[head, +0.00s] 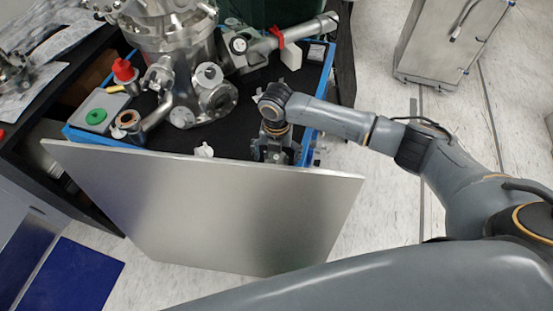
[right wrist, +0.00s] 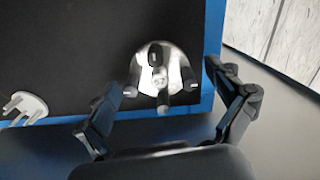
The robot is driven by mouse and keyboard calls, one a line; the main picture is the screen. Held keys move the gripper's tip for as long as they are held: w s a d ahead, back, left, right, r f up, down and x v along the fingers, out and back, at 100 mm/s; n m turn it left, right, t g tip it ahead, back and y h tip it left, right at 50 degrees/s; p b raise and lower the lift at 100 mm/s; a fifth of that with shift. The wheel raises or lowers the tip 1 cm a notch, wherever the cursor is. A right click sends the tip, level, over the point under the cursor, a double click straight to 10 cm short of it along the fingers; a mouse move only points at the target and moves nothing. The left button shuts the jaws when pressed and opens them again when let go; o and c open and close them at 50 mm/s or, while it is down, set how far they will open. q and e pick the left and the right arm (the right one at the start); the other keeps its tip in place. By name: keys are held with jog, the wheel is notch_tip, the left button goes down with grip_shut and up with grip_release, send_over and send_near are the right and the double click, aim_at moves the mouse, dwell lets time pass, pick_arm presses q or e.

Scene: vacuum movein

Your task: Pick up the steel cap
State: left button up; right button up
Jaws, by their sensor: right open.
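What looks like the steel cap, a rounded silvery piece (right wrist: 177,68) with several dark-tipped arms, lies on the black mat near its blue edge in the right wrist view. My right gripper (right wrist: 168,76) is open, with one finger on each side of this piece and visible gaps between. In the head view my right gripper (head: 276,152) points down at the right part of the mat, and its lower end is partly hidden behind a grey panel. The silvery piece cannot be made out there. My left gripper is not in view.
A large grey panel (head: 200,215) stands along the mat's near edge. A steel vacuum chamber (head: 185,45) fills the table's back. A small white part (right wrist: 27,105) lies left of the gripper; it also shows in the head view (head: 204,151). A red-topped item (head: 123,70) stands at left.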

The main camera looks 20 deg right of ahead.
jog(key=shift+r, duration=0.1)
jog(key=c, duration=1.3)
